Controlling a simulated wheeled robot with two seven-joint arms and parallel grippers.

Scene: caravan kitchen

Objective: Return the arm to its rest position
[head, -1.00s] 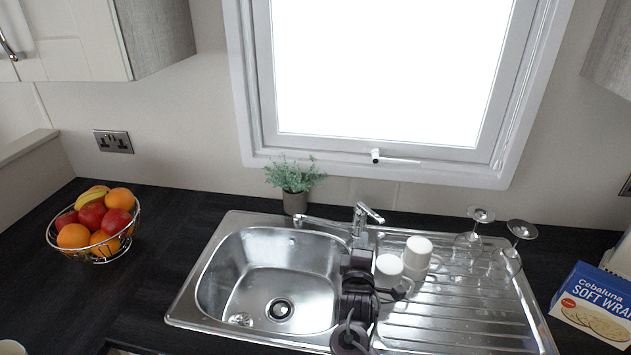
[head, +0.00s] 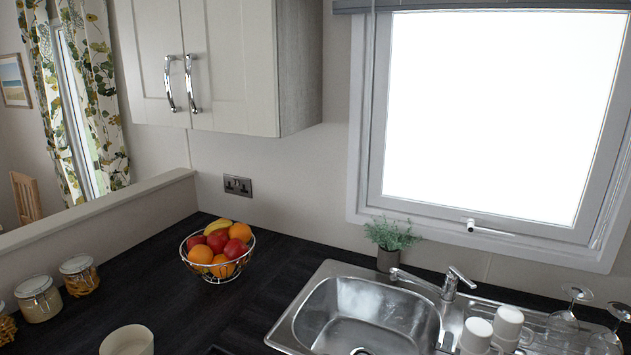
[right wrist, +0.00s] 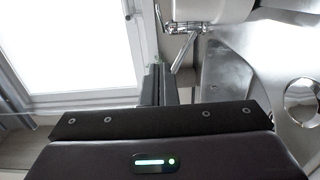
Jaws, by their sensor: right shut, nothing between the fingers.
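My right gripper (right wrist: 157,72) is shut and empty; its dark fingers show in the right wrist view beyond the dark wrist housing. In the head view only a small dark part of it shows at the bottom edge, between the sink bowl and the white mugs. The chrome tap (right wrist: 184,45) is close to the fingertips in the right wrist view; whether they touch is unclear. The rest of my right arm is out of the head view. My left gripper is not in view.
The steel sink (head: 300,318) has its tap (head: 450,284) at the back. White mugs (head: 476,335) and upturned wine glasses (head: 564,325) stand on the drainer. A fruit bowl (head: 216,268), jars (head: 38,298) and a cream cup (head: 127,341) are left.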

